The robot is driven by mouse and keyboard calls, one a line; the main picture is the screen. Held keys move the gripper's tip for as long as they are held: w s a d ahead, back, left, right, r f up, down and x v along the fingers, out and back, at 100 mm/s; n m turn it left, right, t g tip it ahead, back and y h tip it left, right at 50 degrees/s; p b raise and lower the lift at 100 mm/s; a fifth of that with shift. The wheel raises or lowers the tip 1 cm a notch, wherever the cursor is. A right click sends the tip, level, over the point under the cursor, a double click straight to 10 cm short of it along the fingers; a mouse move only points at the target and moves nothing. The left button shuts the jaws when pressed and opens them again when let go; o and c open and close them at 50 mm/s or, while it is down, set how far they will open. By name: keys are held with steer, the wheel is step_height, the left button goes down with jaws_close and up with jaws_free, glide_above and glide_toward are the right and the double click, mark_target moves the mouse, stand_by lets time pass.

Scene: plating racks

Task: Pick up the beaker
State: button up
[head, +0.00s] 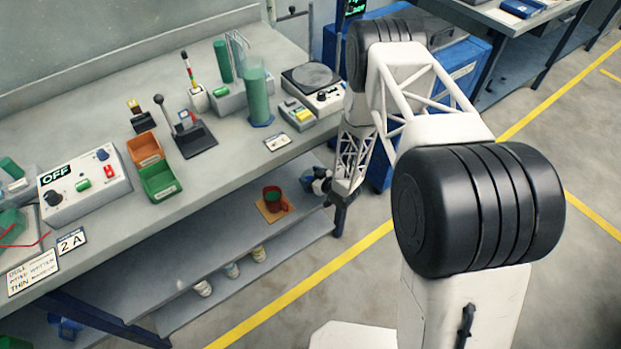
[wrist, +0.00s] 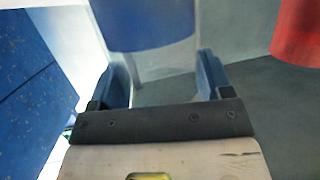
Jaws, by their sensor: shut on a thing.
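My gripper (wrist: 163,82) shows in the wrist view with its two blue fingers apart and a clear-walled thing between them. This looks like the beaker (wrist: 143,28), with a blue body or contents at the top of the picture; its far end is cut off by the frame. In the head view my gripper (head: 320,184) is low, at the front of the lower shelf, to the right of a red mug. It is small there, and I cannot separate the beaker from the blue fingers.
The red mug (head: 271,196) stands on an orange mat on the lower shelf (head: 205,255); its red side (wrist: 298,32) is close by in the wrist view. The upper bench (head: 230,150) overhangs the shelf. A blue cabinet (head: 466,68) stands at the right, behind my arm.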

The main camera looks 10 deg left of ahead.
steer(key=shift+r, duration=1.2)
steer(key=s+d+r, duration=0.1)
steer(key=s+d, duration=0.2)
steer(key=s, duration=0.4)
steer(key=s+d+r, duration=0.1)
steer(key=s+d, duration=0.2)
steer(key=s, duration=0.4)
steer(key=shift+s+r, duration=0.2)
steer(key=shift+s, duration=0.15)
steer(key=shift+d, duration=0.1)
